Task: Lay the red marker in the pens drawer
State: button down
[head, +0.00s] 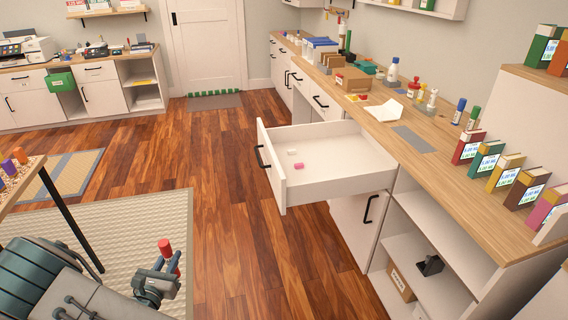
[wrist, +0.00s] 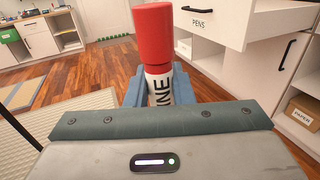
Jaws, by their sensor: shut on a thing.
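My gripper (head: 169,274) is shut on the red marker (head: 165,247), which stands roughly upright between the fingers. In the wrist view the red marker (wrist: 153,40) shows its red cap above a white barrel with dark letters, and the blue-grey fingers clasp the barrel. The pens drawer (head: 287,190) is pulled open from the counter, to the right of my gripper and apart from it. Its front carries a PENS label in the wrist view (wrist: 205,20). Inside the drawer lie a pink eraser (head: 299,166) and a small white piece (head: 291,152).
The wooden counter (head: 490,205) holds binders, markers, bottles and boxes. Open shelves (head: 430,245) sit below it, right of the drawer. A table corner (head: 22,180) stands at the left. Wooden floor (head: 225,230) lies clear between my gripper and the drawer.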

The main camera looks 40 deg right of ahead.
aim_at(334, 157)
jog(key=u, duration=1.3)
jog(key=k, duration=1.05)
jog(key=z, duration=1.8)
jog(key=i, duration=0.25)
